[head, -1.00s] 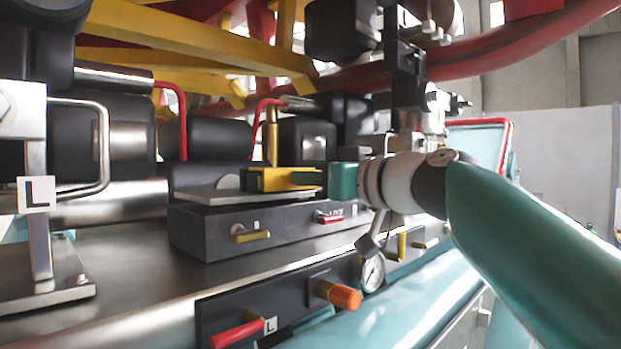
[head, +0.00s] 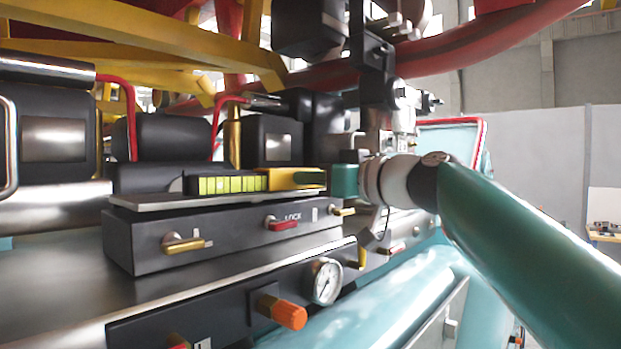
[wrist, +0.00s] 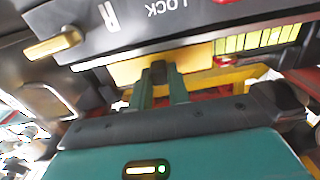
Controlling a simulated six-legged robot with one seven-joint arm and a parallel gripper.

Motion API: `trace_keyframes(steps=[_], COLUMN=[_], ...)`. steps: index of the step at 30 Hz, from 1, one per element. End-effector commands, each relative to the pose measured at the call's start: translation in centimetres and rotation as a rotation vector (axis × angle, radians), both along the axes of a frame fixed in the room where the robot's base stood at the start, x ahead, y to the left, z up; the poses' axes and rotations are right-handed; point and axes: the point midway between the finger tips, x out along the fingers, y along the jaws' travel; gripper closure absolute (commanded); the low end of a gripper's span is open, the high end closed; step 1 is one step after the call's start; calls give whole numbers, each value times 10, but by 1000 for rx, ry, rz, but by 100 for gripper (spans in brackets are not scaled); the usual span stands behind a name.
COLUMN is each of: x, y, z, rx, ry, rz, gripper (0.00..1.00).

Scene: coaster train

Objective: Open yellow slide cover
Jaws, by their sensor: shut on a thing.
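The yellow slide cover (head: 296,179) sits on a metal plate above the dark control box, toward its right end. Left of it a segmented yellow-green strip (head: 228,184) lies exposed. My gripper (head: 328,180) meets the cover's right end in the head view; its body hides part of that end. In the wrist view the yellow slide cover (wrist: 195,57) runs across the fingertips of my gripper (wrist: 160,76), which are closed around a small dark piece at the cover. The yellow-green strip (wrist: 258,39) also shows there.
The dark box (head: 220,235) carries a yellow lever (head: 187,245) and a red lever (head: 283,225) by the word LOCK. Below are a pressure gauge (head: 326,281) and an orange knob (head: 282,311). Black machinery (head: 375,70) hangs close above my gripper.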

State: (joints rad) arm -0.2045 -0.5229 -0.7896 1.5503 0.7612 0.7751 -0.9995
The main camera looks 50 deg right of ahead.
Motion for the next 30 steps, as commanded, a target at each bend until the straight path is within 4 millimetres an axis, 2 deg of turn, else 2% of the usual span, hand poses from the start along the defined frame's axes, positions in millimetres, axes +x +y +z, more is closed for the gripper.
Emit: trace_keyframes(steps=[9,10,13,23,26,30], x=[1,1,1,-2,-11,-37], y=[3,3,3,0,-1,-3], z=[0,0,0,0,0,1], rx=[0,0,0,0,1,0], ry=[1,1,1,-1,-2,-4], rz=[1,1,0,-1,-2,-3], gripper=[100,78,60,60,60,60])
